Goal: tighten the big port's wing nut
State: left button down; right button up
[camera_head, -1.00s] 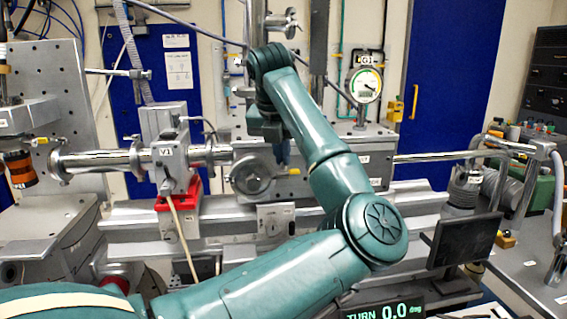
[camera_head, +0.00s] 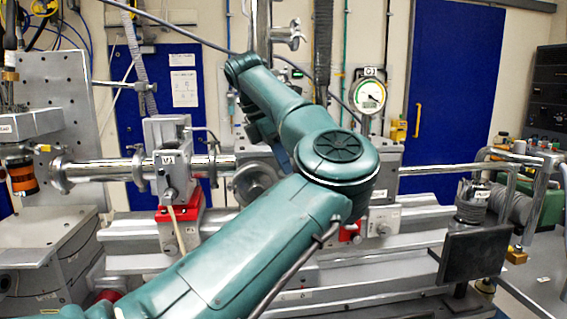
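My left arm reaches in from the lower left, bends at an elbow in the middle, and folds back to its wrist. My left gripper (camera_head: 282,158) hangs below that wrist, mostly behind my own forearm. Only a bluish-dark part near its tip shows, so its opening cannot be told. A round metal port (camera_head: 254,183) on the grey chamber, likely the big port, shows just left of the gripper. My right gripper is not in view.
A beam pipe (camera_head: 100,171) with a valve labelled V1 (camera_head: 168,168) on a red block stands left. A round gauge (camera_head: 370,97) is behind my elbow. A horizontal metal tube (camera_head: 450,169) and a dark square panel (camera_head: 475,255) are at right.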

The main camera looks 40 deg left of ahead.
pick_arm(q)
jog(key=m, duration=0.2)
jog(key=m+g+h, duration=0.1)
jog(key=m, duration=0.1)
jog(key=shift+w+a+r+m+p, duration=0.15)
jog(key=shift+a+r+m+p, duration=0.05)
jog(key=shift+m+p, duration=0.2)
jog(key=shift+w+m+g+h+p, duration=0.1)
jog(key=shift+m+g+h+p, duration=0.25)
jog(key=shift+m, duration=0.75)
jog(key=shift+m+g+p, duration=0.25)
jog(key=shift+m+p, duration=0.05)
jog(key=shift+m, duration=0.4)
jog(key=shift+w, duration=0.1)
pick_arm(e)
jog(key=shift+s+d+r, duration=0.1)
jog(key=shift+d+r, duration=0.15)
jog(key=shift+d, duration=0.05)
pick_arm(q)
jog(key=shift+m, duration=0.4)
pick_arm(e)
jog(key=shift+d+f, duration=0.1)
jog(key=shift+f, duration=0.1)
pick_arm(q)
jog(key=c, duration=1.9)
grip_release()
jog(key=shift+f, duration=0.1)
jog(key=shift+h, duration=0.25)
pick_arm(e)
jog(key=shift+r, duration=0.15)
